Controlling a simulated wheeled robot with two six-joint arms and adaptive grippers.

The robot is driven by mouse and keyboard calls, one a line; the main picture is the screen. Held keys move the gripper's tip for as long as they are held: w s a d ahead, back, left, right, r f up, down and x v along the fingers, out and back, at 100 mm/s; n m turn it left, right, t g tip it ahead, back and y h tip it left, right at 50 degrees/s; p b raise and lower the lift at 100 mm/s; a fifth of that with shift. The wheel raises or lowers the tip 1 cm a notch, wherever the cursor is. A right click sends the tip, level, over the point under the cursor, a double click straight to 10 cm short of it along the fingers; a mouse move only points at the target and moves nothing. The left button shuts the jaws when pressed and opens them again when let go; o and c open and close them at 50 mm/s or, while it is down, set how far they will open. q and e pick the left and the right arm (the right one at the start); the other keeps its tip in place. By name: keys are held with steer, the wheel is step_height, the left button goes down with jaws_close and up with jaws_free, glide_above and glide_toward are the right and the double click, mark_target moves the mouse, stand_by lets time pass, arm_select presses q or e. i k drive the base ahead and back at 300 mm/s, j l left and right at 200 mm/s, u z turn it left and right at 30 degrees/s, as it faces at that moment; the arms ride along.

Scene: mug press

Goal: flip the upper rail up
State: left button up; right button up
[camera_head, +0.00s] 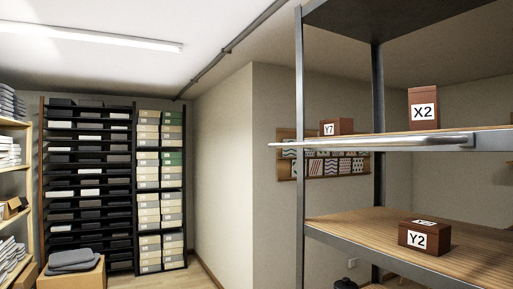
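The upper rail (375,143) is a pale metal bar at the front of the upper shelf board (450,132) on the right. It lies about level with the board. Its left end juts out past the grey front post (299,120), and its right end meets a bracket on the shelf edge. A brown box marked X2 (423,109) stands on the upper board, and a smaller box marked Y7 (337,128) sits further left. Neither of my grippers shows in this view.
A lower wooden shelf board (460,254) carries a brown box marked Y2 (424,239). A dark rack (90,185) with several stacked boxes stands at the far wall. A carton with grey cloth (72,268) is at the lower left. Open floor shows between.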

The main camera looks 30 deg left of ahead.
mark_target(435, 139)
steer(key=i+j+u, duration=0.25)
steer(key=i+u, duration=0.25)
steer(key=k+j+u, duration=0.1)
steer(key=k+j, duration=0.2)
steer(key=k+j+u, duration=0.15)
steer(key=j, duration=0.25)
steer(key=k, duration=0.1)
